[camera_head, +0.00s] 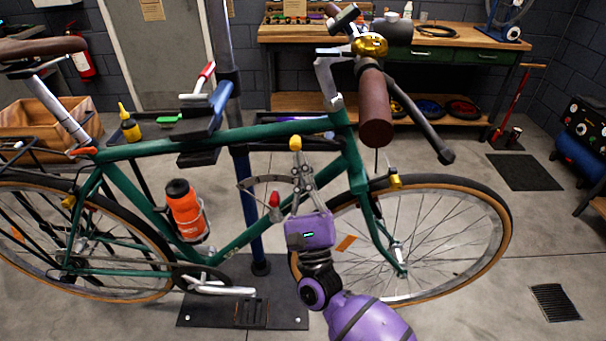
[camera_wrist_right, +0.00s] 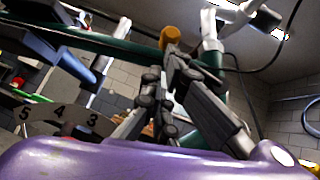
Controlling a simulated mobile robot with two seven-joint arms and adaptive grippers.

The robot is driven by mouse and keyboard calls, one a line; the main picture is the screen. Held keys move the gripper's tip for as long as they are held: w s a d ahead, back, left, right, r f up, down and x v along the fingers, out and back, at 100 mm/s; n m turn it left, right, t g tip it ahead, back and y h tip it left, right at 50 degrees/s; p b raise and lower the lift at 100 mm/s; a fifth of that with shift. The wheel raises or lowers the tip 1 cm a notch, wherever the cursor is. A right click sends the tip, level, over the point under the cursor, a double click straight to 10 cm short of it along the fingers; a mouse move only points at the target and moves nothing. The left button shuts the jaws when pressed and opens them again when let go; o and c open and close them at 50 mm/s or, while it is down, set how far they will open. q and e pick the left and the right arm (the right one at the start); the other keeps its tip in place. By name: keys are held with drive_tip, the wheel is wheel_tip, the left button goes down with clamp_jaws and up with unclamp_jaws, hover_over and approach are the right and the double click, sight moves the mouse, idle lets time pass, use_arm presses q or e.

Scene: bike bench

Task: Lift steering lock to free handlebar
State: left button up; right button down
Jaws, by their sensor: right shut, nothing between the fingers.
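The green bicycle (camera_head: 250,136) is held in a work stand. Its handlebar (camera_head: 425,131) is turned, with a brown grip (camera_head: 375,110) toward me. A small yellow knob (camera_head: 295,143) shows at the frame's top tube; it may belong to the steering lock, but I cannot tell surely. It also shows in the right wrist view (camera_wrist_right: 171,37). My right gripper (camera_head: 300,166) is shut and empty, pointing up, its fingertips just below the knob; I cannot tell whether they touch it. They fill the middle of the right wrist view (camera_wrist_right: 172,58). My left gripper is out of view.
A curved numbered scale (camera_wrist_right: 62,120) and a red knob (camera_head: 275,199) lie close left of my right gripper. The front wheel (camera_head: 460,187) is to the right. The stand's clamp (camera_head: 205,120) grips the top tube. A workbench (camera_head: 320,33) stands behind.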

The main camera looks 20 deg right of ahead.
sight(296, 149)
drive_tip(key=r+m+g+h+b, duration=0.1)
drive_tip(key=m+h+b, duration=0.1)
drive_tip(key=m+h, duration=0.2)
drive_tip(key=r+m+g+h+b, duration=0.1)
drive_tip(key=m+h+b, duration=0.1)
drive_tip(key=m+h, duration=0.2)
drive_tip(key=a+r+m+g+h+b, duration=0.1)
drive_tip(key=m+g+h+b, duration=0.1)
drive_tip(key=m+h, duration=0.2)
drive_tip(key=shift+w+r+m, duration=0.1)
drive_tip(key=shift+r+m, duration=0.25)
drive_tip(key=shift+m, duration=0.25)
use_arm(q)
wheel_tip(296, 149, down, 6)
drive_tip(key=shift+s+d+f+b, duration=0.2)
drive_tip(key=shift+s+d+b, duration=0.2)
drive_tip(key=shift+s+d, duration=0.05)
use_arm(e)
drive_tip(key=shift+r+m+g+h, duration=0.4)
drive_tip(key=shift+m+g+h, duration=0.1)
drive_tip(key=shift+m, duration=0.4)
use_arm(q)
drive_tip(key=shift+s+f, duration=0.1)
